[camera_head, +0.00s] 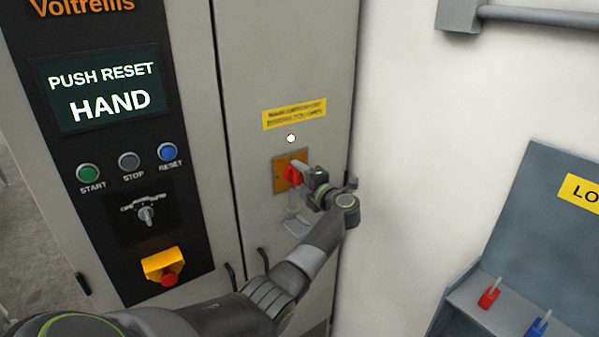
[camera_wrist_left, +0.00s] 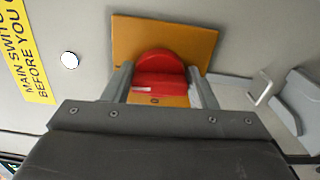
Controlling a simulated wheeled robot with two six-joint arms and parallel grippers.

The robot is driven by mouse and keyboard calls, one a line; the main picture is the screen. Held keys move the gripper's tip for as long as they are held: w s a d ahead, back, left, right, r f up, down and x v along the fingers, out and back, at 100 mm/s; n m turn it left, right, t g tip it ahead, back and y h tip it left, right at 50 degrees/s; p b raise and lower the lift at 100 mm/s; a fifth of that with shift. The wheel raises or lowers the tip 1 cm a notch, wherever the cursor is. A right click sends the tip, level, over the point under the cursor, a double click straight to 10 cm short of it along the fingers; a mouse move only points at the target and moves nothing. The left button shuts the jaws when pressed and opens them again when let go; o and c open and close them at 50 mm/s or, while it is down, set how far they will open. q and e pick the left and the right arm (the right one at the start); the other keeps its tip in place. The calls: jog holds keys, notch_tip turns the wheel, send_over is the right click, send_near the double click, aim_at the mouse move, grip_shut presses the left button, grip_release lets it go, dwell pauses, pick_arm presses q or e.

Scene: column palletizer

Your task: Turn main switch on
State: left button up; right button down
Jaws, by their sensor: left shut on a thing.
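The main switch is a red rotary handle (camera_head: 292,174) on an orange-yellow square plate (camera_head: 281,184), mounted on the grey cabinet door. In the left wrist view the red handle (camera_wrist_left: 158,78) sits between the two fingers, in front of the yellow plate (camera_wrist_left: 150,40). My left gripper (camera_head: 302,174) is at the switch and shut on the red handle; it also shows in the left wrist view (camera_wrist_left: 160,88). The fingers hide part of the handle's sides. A white round lamp (camera_head: 291,138) is above the plate, and it also shows in the left wrist view (camera_wrist_left: 69,60). My right gripper is out of view.
A yellow warning label (camera_head: 294,114) is above the switch. A grey door handle (camera_head: 296,222) is just below it. The control panel (camera_head: 120,115) at left reads "PUSH RESET HAND". A grey lockout board (camera_head: 530,220) with red and blue padlocks stands at right.

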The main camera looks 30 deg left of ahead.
pick_arm(q)
jog(key=shift+m, duration=0.4)
jog(key=o, duration=1)
jog(key=shift+c, duration=0.2)
jog(key=shift+d, duration=0.15)
jog(key=shift+s+d+f, duration=0.1)
jog(key=shift+d+f, duration=0.05)
jog(key=shift+d, duration=0.1)
jog(key=b+v, duration=0.6)
jog(key=v, duration=1)
jog(key=shift+s+d+b, duration=0.15)
jog(key=shift+d+b, duration=0.2)
